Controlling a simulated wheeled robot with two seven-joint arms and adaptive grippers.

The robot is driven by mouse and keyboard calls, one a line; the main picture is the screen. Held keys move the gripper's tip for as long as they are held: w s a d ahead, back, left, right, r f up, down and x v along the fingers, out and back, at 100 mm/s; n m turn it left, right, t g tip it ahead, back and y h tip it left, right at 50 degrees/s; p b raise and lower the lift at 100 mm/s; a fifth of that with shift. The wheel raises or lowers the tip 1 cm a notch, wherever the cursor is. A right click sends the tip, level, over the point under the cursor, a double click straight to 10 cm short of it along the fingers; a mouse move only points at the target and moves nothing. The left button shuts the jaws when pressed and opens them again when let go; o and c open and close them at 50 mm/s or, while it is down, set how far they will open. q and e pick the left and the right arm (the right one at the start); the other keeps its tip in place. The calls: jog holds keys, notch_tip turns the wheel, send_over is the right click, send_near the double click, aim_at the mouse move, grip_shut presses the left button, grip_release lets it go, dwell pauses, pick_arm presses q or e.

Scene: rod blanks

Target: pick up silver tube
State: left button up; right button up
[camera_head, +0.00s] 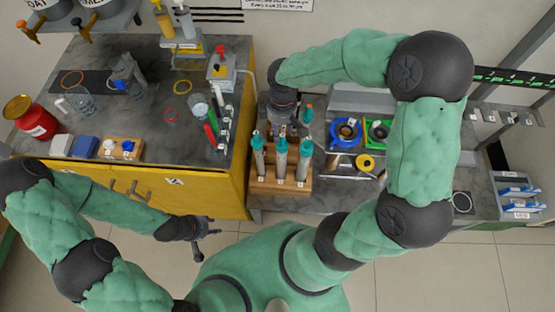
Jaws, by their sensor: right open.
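Silver-grey tubes with teal tops stand upright in a wooden rack in the head view. The front row has a left tube (259,158), a middle tube (281,163) and a right tube (303,165). Another tube (306,119) with an orange tip stands behind them. The rack (265,185) has small white labels on its front. My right gripper (284,125) is open and points down over the back of the rack, partly hiding what is under it. I cannot tell whether it touches a tube. My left gripper (208,241) is open and empty before the yellow cabinet.
The yellow cabinet (205,188) on the left carries a red can (35,122), glassware and small tools. On the right bench are a blue spool (346,132), a green tray (378,135) and a yellow ring (365,162). The floor at front is clear.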

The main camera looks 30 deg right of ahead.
aim_at(282, 134)
jog(key=shift+w+d+r, duration=0.25)
jog(key=shift+d+r, duration=0.2)
jog(key=shift+d, duration=0.05)
notch_tip(282, 134, down, 6)
jog(key=shift+r+b, duration=0.25)
jog(key=shift+b, duration=0.8)
notch_tip(282, 134, down, 5)
jog(key=b, duration=0.2)
jog(key=shift+s+b, duration=0.15)
jog(key=shift+b, duration=0.15)
grip_shut()
